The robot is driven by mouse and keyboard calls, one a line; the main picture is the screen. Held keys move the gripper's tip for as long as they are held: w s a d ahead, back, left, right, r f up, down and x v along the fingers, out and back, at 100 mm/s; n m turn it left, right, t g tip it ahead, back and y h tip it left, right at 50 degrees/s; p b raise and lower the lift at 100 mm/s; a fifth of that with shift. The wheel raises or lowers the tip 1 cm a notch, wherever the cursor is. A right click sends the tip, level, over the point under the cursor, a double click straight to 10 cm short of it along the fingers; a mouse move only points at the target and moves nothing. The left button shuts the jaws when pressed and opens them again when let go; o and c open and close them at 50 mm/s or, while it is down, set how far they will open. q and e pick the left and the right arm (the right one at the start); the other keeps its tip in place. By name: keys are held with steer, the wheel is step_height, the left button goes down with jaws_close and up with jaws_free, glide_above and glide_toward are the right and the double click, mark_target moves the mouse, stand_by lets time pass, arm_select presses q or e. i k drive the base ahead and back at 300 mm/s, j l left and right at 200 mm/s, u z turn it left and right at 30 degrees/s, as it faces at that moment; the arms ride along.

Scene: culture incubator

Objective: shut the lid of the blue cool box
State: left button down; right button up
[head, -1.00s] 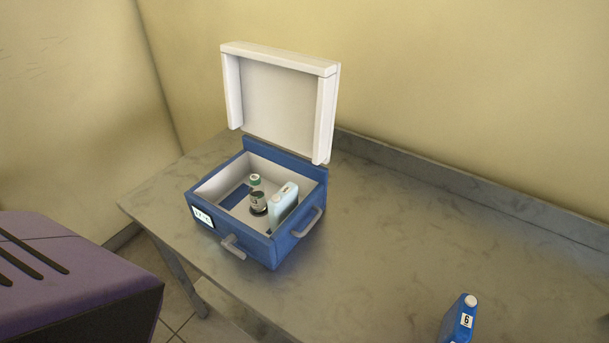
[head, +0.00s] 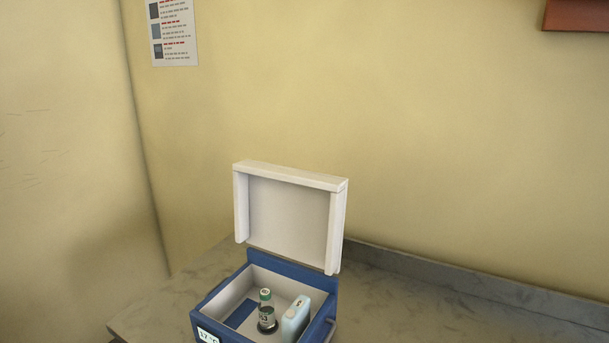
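The blue cool box (head: 207,315) stands on the bench at the bottom middle of the head view; its front is cut off by the lower edge. Its white lid (head: 290,216) stands open, upright at the back edge of the box. Inside are a small vial with a green cap (head: 265,295), a dark-based container labelled with a 3 (head: 267,320) right by it, and a pale blue bottle (head: 296,319) at the right. Neither of my grippers is in view.
The grey bench top (head: 440,307) is clear to the right of the box, with a raised back edge (head: 470,284) along the wall. A poster (head: 174,32) hangs on the wall, and a red-brown shelf or box (head: 577,15) is at the top right.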

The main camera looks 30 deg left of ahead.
mark_target(299, 214)
steer(key=k+j+z, duration=0.3)
steer(key=k+j, duration=0.3)
steer(key=k+j+z, duration=0.3)
steer(key=k+j, duration=0.4)
